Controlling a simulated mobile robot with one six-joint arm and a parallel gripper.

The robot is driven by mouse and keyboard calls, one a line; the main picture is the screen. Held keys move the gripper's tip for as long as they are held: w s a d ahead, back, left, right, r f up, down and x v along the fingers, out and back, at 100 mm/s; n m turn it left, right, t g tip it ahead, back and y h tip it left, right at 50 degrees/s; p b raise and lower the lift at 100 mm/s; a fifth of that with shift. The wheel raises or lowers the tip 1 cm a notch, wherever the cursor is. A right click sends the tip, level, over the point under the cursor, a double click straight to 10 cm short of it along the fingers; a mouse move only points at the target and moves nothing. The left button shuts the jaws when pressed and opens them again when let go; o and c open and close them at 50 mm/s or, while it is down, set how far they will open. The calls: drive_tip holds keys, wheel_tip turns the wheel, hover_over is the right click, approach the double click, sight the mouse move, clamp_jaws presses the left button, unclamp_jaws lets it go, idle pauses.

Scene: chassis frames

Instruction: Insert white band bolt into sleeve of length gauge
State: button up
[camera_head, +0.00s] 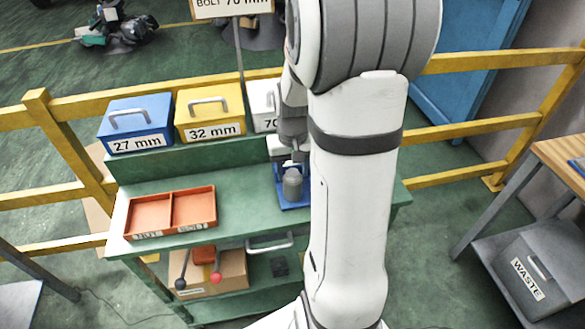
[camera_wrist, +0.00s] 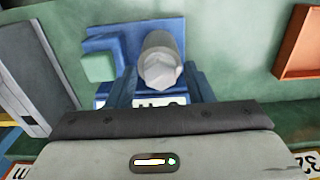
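The length gauge is a blue fixture with a flat base (camera_head: 293,205) on the green bench, and it also shows in the wrist view (camera_wrist: 110,32). A grey bolt-like piece with a hexagonal end (camera_wrist: 160,72) stands at the gauge in the wrist view; it shows as a grey rounded shape in the head view (camera_head: 292,184). I cannot see a white band on it or tell how deep it sits. My gripper (camera_head: 291,158) is at the gauge, close behind the grey piece.
An orange two-part tray (camera_head: 171,213) lies left and looks empty. A grey waste bin (camera_head: 535,270) is at right. Bare bench lies between tray and gauge.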

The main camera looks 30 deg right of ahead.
drive_tip(key=shift+o, duration=0.5)
drive_tip(key=shift+r, duration=0.1)
wheel_tip(320, 180, up, 8)
drive_tip(key=shift+f, duration=0.2)
idle(0.3)
